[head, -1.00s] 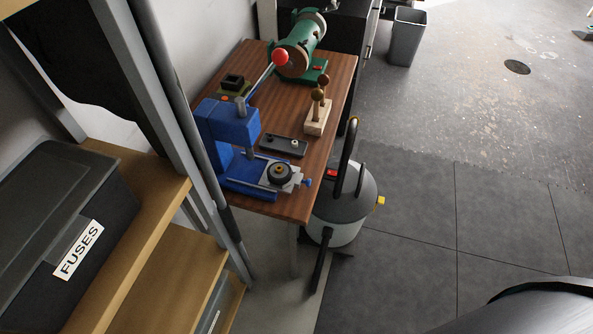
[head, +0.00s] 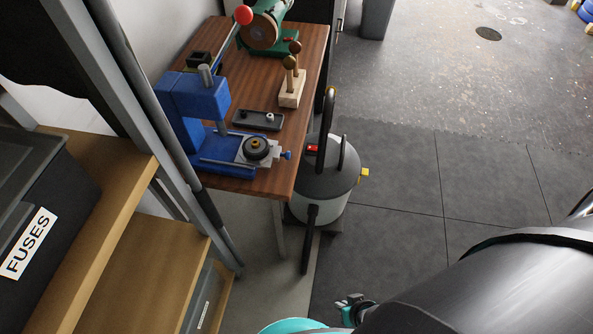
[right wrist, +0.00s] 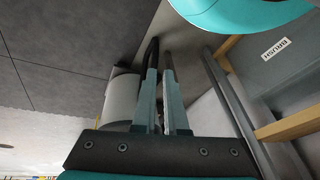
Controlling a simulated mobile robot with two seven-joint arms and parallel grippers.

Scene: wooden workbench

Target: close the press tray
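The blue press (head: 190,105) stands on the near part of the wooden workbench. Its grey sliding tray (head: 269,149) sticks out to the right from the blue base, with a dark round part (head: 255,147) on top and a blue knob (head: 287,155) at its outer end. My right gripper (head: 346,305) is low at the bottom of the head view, well below and right of the press, apart from it. In the right wrist view, its two fingers (right wrist: 161,62) are close together with a narrow empty gap between them. My left gripper is not in view.
A grey shop vacuum (head: 326,180) stands on the floor by the bench's right edge. A shelf rack with a FUSES bin (head: 30,225) is at the left. A black tray (head: 258,119), wooden stand (head: 292,92) and green machine (head: 262,28) are on the bench. Floor at right is open.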

